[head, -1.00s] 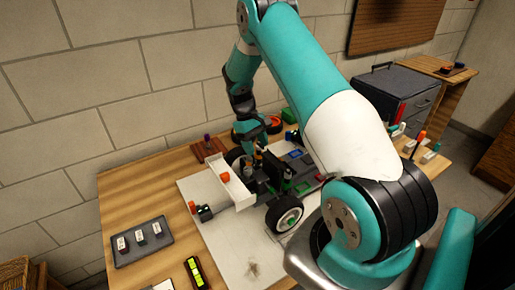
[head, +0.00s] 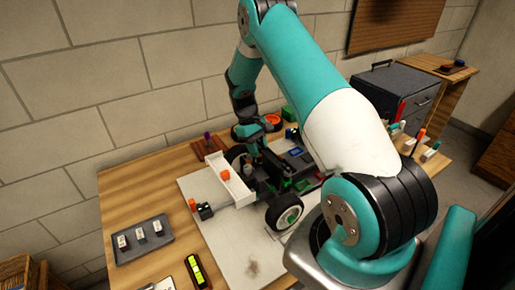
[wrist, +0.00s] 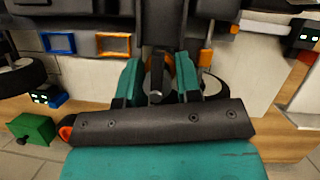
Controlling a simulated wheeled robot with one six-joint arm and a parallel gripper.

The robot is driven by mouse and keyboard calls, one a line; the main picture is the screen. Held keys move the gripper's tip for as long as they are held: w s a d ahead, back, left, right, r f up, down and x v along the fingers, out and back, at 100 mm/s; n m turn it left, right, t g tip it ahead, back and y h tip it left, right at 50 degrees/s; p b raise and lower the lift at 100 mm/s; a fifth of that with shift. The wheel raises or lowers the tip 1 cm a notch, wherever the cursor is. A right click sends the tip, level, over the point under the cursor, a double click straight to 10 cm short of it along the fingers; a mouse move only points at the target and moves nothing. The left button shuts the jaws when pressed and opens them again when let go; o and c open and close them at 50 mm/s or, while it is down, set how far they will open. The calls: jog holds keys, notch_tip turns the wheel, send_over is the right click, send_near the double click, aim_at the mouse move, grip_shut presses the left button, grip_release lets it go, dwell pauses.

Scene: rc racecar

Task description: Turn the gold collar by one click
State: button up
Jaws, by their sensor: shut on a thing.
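The RC car (head: 275,180) sits on a pale mat on the bench, with its white rear wing (head: 232,184) towards the left. In the head view, my gripper (head: 254,158) reaches down into the rear of the car, just right of the wing. In the wrist view, the teal fingers of my gripper (wrist: 157,82) stand on both sides of a round part with a gold-orange edge, which I take for the gold collar (wrist: 168,68). The gripper is shut on it. Most of the collar is hidden by the fingers and a dark rod, so its turn angle cannot be read.
A grey tray (head: 142,239) with small blocks lies at the left of the bench. A yellow-and-black level (head: 196,271) lies at the front edge. The car's wheel (head: 285,214) and dark chassis parts crowd the gripper. A toolbox (head: 397,92) stands at the back right.

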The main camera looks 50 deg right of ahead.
jog(key=shift+d+r+m+t+y+b, duration=0.1)
jog(key=shift+m+t+y+b, duration=0.3)
jog(key=shift+m, duration=1.05)
jog(key=shift+d+m+y+b, duration=0.15)
jog(key=shift+m+y, duration=0.55)
jog(key=shift+m, duration=0.75)
jog(key=shift+a, duration=0.15)
jog(key=o, duration=0.9)
jog(key=b+v, duration=0.1)
jog(key=v, duration=1.6)
jog(key=shift+w+r+b, duration=0.1)
jog(key=shift+r+b, duration=0.05)
jog(key=shift+b, duration=0.2)
